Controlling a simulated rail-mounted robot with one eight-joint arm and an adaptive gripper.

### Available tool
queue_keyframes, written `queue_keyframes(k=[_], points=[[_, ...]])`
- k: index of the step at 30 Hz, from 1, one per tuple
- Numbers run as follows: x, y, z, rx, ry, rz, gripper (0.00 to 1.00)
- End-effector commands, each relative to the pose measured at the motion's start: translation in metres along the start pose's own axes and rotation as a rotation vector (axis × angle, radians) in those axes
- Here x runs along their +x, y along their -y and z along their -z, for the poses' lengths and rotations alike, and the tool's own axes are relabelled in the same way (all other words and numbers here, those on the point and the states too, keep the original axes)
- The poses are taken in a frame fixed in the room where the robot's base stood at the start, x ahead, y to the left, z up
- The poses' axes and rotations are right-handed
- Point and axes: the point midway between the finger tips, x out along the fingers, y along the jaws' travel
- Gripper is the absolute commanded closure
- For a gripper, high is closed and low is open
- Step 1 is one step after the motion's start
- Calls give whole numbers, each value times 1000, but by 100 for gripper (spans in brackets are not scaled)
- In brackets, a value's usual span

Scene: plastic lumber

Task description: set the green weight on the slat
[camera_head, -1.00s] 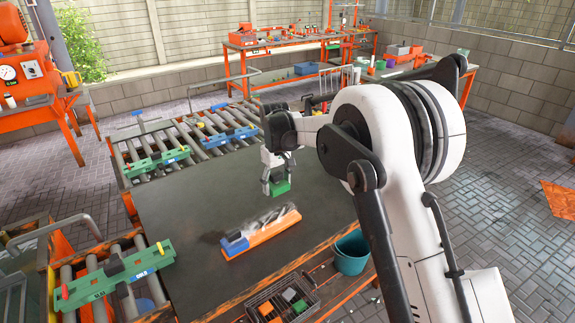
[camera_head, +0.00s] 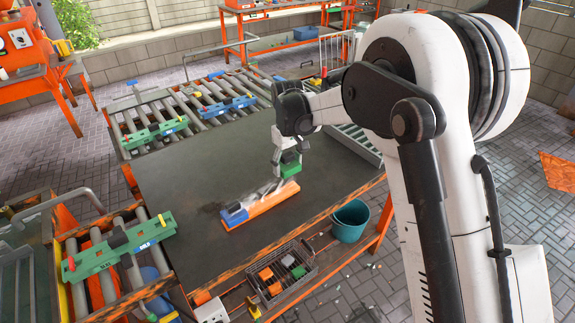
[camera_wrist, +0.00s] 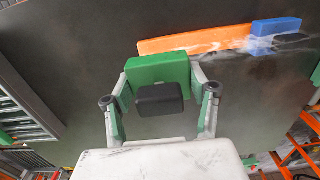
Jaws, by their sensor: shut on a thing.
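The green weight (camera_wrist: 158,73) is a green block with a dark grey knob, held between the fingers of my gripper (camera_wrist: 160,100). In the head view my gripper (camera_head: 288,158) is shut on the green weight (camera_head: 290,170) at the right end of the slat. The slat (camera_head: 262,204) is an orange bar with a blue left end and grey-white streaks, lying on the dark table. In the wrist view the slat (camera_wrist: 190,42) lies just beyond the weight. Whether the weight touches the slat I cannot tell.
The dark tabletop (camera_head: 190,175) is clear left of the slat. Roller conveyors with green fixtures (camera_head: 118,245) stand at the left and back. A wire basket (camera_head: 282,275) with orange and green blocks and a teal bucket (camera_head: 349,222) are by the front edge.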

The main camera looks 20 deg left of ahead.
Motion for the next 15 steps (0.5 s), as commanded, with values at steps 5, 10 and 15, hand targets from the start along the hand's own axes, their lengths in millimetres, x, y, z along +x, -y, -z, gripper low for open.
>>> queue_keyframes(k=[5, 10, 15], points=[[9, 0, 0, 0, 0, 0, 100], [23, 0, 0, 0, 0, 0, 100], [38, 0, 0, 0, 0, 0, 100]])
